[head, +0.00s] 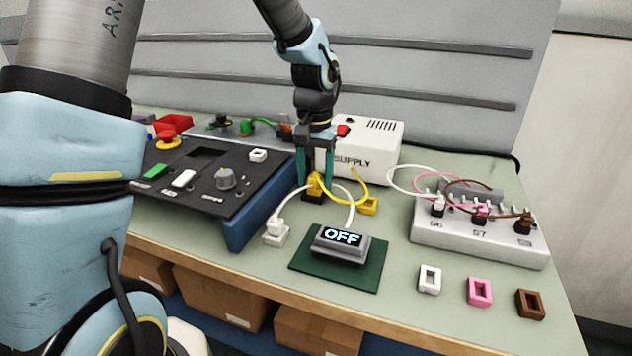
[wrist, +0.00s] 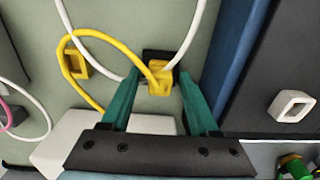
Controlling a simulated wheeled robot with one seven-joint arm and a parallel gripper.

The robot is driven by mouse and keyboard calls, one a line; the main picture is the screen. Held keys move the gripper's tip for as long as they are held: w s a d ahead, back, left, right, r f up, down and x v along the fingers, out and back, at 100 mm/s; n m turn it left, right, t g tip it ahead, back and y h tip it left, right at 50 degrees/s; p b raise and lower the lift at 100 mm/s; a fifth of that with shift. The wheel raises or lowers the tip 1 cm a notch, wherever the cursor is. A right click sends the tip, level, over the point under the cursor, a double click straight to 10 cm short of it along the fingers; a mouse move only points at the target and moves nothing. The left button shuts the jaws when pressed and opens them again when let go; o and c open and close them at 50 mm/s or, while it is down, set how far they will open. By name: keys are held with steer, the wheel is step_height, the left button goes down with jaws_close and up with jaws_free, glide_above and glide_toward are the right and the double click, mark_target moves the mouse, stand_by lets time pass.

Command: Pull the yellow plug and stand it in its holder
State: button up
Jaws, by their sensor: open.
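The yellow plug (head: 315,184) sits in a small black socket (head: 312,198) on the bench, right of the blue-sided control panel. Its yellow cord loops up and to the right. My gripper (head: 316,177) points down at the plug with its teal fingers open, one on either side. In the wrist view the plug (wrist: 159,82) lies between the tips of my gripper (wrist: 158,77), with gaps visible on both sides. The yellow holder (head: 368,206) stands empty to the right of the socket. It also shows in the wrist view (wrist: 75,65), partly crossed by the cord.
A white supply box (head: 370,150) stands close behind my gripper. The control panel (head: 200,185) is to the left. A display reading OFF (head: 340,240) sits in front on a green mat. White, pink and brown holders (head: 479,291) line the front right. White cables run near the plug.

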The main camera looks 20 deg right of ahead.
mark_target(315, 175)
stand_by(0.9)
jaws_close()
stand_by(0.4)
stand_by(0.8)
steer(key=o, duration=0.6)
jaws_free()
step_height(315, 175, up, 11)
steer(key=shift+f+b, duration=0.1)
steer(key=shift+b, duration=0.25)
stand_by(0.3)
